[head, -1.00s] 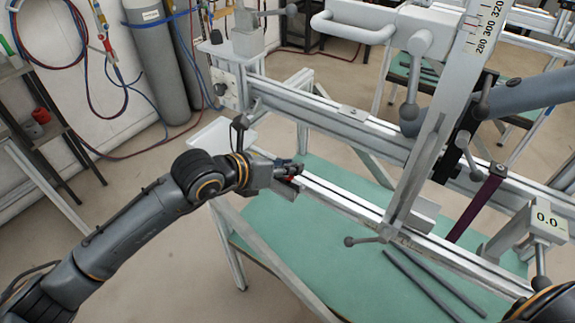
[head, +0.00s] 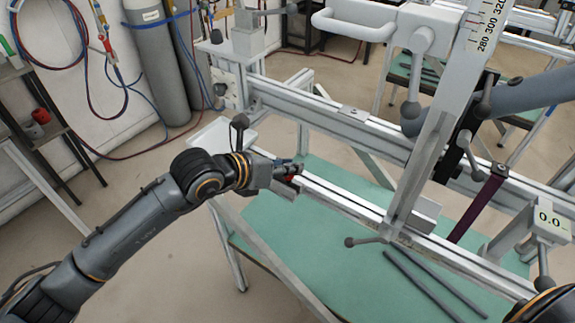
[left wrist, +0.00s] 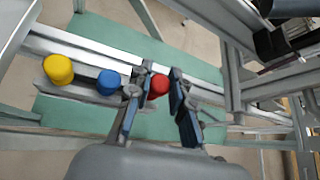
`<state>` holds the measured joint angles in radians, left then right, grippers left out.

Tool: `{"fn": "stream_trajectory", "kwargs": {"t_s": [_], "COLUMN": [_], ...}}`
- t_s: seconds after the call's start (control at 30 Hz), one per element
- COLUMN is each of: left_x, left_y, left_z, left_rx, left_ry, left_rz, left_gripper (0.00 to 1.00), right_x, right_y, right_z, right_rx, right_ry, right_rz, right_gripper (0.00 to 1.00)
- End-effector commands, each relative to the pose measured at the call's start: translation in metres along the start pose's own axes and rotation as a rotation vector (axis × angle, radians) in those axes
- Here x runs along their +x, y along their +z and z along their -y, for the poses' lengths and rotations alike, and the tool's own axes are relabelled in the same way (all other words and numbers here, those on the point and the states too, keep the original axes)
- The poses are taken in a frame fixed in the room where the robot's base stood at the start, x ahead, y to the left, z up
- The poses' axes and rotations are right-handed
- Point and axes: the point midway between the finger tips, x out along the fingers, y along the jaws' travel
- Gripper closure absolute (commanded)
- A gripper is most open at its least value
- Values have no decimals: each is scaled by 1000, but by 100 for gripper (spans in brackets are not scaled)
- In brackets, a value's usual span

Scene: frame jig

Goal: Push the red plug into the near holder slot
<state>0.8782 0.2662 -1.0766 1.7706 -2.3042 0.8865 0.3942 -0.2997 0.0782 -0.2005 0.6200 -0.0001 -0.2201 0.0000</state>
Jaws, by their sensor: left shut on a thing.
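The red plug (left wrist: 158,86) shows its round end between the blue-padded fingers of my left gripper (left wrist: 157,112) in the left wrist view. The gripper is shut on it. A blue plug (left wrist: 108,82) and a yellow plug (left wrist: 58,69) stand in a row to the left of the red one, by a grey holder strip (left wrist: 76,92). The near holder slot cannot be made out. My right gripper is out of view.
The pale metal front rail (head: 340,199) runs above a green tabletop (head: 285,240). An upright scale beam (head: 437,120) crosses it at right. Two dark rods (head: 430,280) lie on the green top.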

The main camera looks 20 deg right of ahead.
Motion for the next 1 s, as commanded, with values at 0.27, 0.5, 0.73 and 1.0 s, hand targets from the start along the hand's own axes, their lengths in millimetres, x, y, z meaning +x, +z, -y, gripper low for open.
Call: {"fn": "stream_trajectory", "kwargs": {"t_s": [0.27,0.5,0.73,1.0], "left_x": [0,1,3,6], "left_y": [0,-1,-5,-10], "left_z": [0,0,-1,-3], "left_rx": [0,0,0,0], "left_ry": [0,0,0,0], "left_rz": [0,0,0,0], "left_gripper": [100,100,100,100], "right_x": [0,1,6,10], "right_y": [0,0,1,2], "right_z": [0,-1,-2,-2], "right_rx": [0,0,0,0], "right_ry": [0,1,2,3], "right_rz": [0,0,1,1], "right_gripper": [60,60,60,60]}}
